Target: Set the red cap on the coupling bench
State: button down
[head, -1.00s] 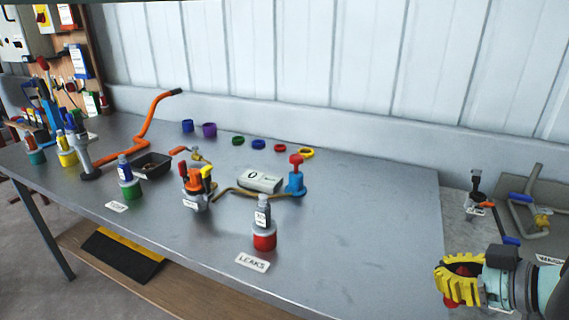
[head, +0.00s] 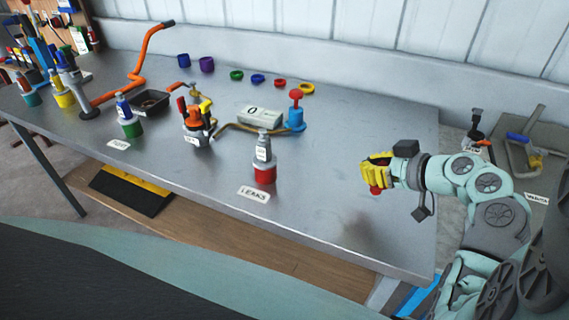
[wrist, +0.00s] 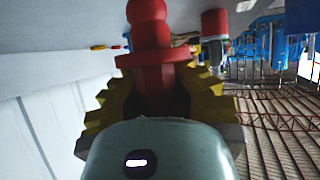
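The red cap (head: 376,190) is in my gripper (head: 374,172), its lower end poking out below the yellow fingers in the head view. In the wrist view the cap (wrist: 150,45), with a rounded knob and a wider collar, sits between the yellow ribbed fingers of my gripper (wrist: 155,85), which are shut on it. The bench (head: 330,185) is a grey metal table. My gripper is over its right part, with the cap apart from the surface and a soft shadow below.
A grey bottle with a red base (head: 264,174) stands left of my gripper behind a LEAKS label (head: 254,193). A blue fitting with a red top (head: 296,115) and coloured rings (head: 280,84) are farther back. The bench's right end is clear.

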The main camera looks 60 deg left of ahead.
jog(key=shift+s+a, duration=0.15)
jog(key=shift+a, duration=0.5)
jog(key=shift+a+f, duration=0.2)
jog(key=shift+f, duration=0.05)
notch_tip(320, 180, down, 3)
jog(key=shift+r+p, duration=0.1)
jog(key=shift+p, duration=0.4)
jog(key=shift+f+b, duration=0.3)
jog(key=shift+f, duration=0.05)
jog(key=c, duration=1.1)
grip_release()
jog(key=shift+d, duration=0.1)
jog(key=shift+c, duration=0.2)
jog(key=shift+r+p, duration=0.2)
jog(key=shift+p, duration=0.1)
